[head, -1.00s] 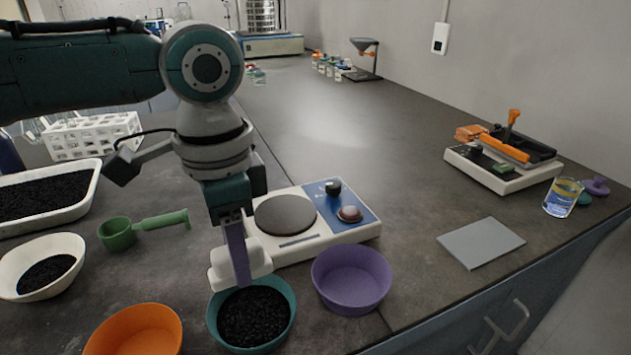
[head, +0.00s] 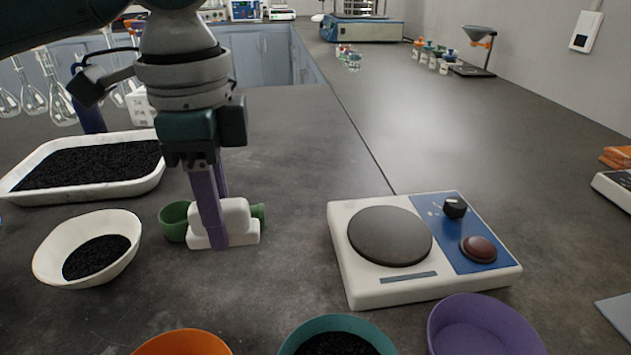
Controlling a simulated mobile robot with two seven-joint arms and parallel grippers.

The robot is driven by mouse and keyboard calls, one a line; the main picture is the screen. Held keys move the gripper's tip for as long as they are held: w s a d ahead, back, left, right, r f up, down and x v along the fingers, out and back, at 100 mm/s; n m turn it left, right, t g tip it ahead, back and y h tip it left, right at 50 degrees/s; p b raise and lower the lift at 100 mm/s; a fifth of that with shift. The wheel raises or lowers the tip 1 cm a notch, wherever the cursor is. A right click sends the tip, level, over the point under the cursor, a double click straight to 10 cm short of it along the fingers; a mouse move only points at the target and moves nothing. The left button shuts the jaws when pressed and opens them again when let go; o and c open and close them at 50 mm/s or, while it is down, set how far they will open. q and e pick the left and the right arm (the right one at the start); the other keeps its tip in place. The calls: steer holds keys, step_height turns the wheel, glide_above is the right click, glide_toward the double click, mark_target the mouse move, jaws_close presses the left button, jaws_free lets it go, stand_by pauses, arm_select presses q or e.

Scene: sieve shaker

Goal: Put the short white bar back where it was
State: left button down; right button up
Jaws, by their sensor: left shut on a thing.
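The short white bar (head: 240,226) is a white block with a stepped top. My left gripper (head: 217,240) is shut on it, with purple fingers on its sides and pointing down. The bar is left of the hot plate and right of the white bowl. It hides most of the green scoop (head: 174,222) behind it. I cannot tell whether the bar touches the table or hangs just above it. My right gripper is not in view.
A hot plate (head: 354,277) stands to the right. A white tray of black grains (head: 92,193) and a white bowl (head: 115,224) are at left. Orange (head: 182,343), teal (head: 295,340) and purple (head: 480,325) bowls line the front. The table (head: 290,150) behind the bar is clear.

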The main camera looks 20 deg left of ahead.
mark_target(237, 290)
arm_select(q)
step_height(237, 290, down, 9)
steer(key=shift+r+b, duration=0.1)
steer(key=shift+b, duration=0.85)
steer(key=c, duration=1.1)
jaws_free()
steer(key=o, duration=0.5)
step_height(237, 290, up, 12)
steer(key=p, duration=0.3)
